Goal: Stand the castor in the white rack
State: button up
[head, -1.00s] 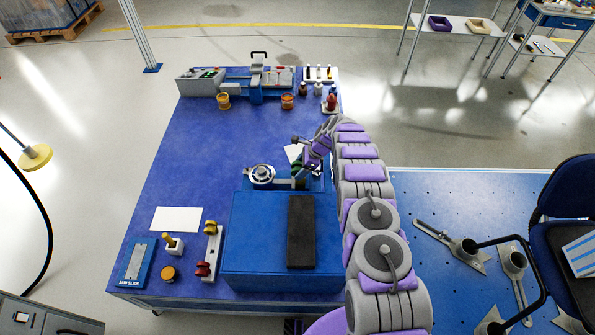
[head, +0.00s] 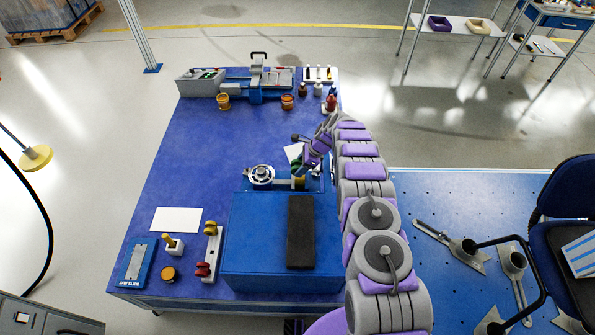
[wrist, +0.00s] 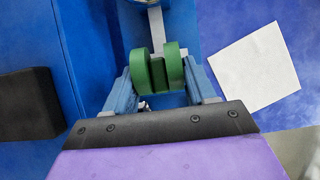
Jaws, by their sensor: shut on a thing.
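A green castor (wrist: 158,72) with two wheel discs sits between the fingers of my gripper (wrist: 160,88) in the wrist view. My gripper (head: 301,170) is shut on it, just behind the blue box in the head view. A grey bar (wrist: 156,30) lies beyond the castor; whether they touch is unclear. The white rack (head: 212,246) stands at the front left of the blue table. A yellow castor (head: 210,227) is at its far end and a red castor (head: 203,269) at its near end, with bare rack between them.
A blue box (head: 262,245) with a black pad (head: 300,232) stands between my gripper and the rack. A grey round fixture (head: 262,175) is left of my gripper. A white sheet (head: 176,220) and a yellow-handled stamp (head: 173,243) lie left of the rack. The table's middle left is clear.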

jog(key=shift+r+p, duration=0.3)
jog(key=shift+r, duration=0.75)
jog(key=shift+r, duration=0.1)
jog(key=shift+r+p, duration=0.75)
jog(key=shift+r, duration=1.25)
